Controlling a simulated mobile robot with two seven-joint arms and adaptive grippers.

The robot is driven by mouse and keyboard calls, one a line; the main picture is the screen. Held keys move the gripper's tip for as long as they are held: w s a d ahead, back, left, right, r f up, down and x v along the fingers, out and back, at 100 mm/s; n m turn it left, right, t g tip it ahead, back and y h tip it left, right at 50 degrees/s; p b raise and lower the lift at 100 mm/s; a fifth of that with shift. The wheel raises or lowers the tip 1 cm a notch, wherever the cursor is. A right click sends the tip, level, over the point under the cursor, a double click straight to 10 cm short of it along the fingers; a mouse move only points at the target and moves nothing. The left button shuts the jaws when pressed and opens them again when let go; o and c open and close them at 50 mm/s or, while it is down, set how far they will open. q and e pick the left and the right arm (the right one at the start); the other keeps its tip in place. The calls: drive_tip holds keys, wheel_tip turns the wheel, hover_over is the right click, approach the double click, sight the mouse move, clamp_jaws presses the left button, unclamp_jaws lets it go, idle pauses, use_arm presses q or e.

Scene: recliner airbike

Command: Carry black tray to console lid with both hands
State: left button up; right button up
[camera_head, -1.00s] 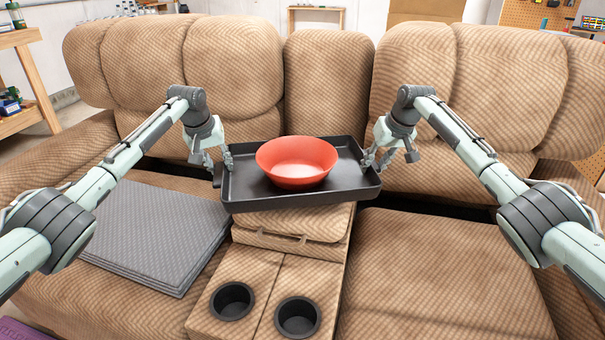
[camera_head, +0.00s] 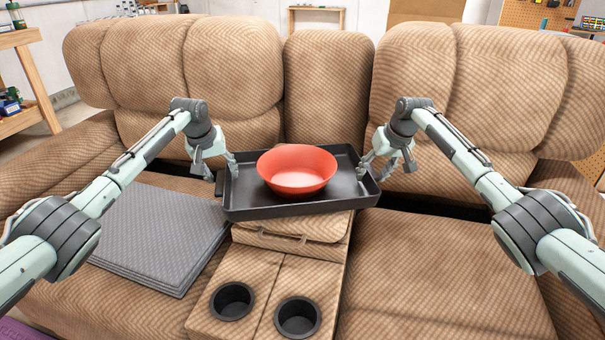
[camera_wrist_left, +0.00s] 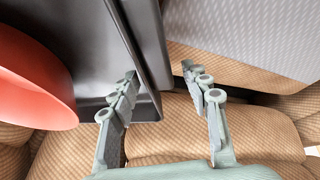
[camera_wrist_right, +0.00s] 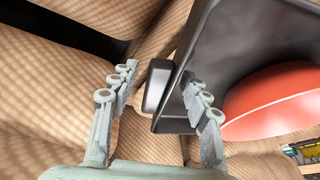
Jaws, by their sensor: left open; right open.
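The black tray (camera_head: 245,207) sits on the tan padded console lid (camera_head: 292,228) in the middle of the sofa, and appears to rest on it. A red bowl (camera_head: 297,172) stands in the tray. My left gripper (camera_head: 221,172) is open at the tray's left end. In the left wrist view (camera_wrist_left: 160,80) its fingers are spread on either side of the tray wall. My right gripper (camera_head: 371,173) is open at the right end. In the right wrist view (camera_wrist_right: 165,78) its fingers are spread around the end wall and handle (camera_wrist_right: 158,86). Most of the lid's top is hidden under the tray.
Two black cup holders (camera_head: 232,301) are in the console in front of the lid. A stack of grey mats (camera_head: 160,235) lies on the left seat. The right seat (camera_head: 440,280) is bare. The sofa backrest (camera_head: 325,85) rises behind the tray.

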use_arm(q)
drive_tip(key=v, duration=1.2)
use_arm(e)
drive_tip(key=v, duration=1.2)
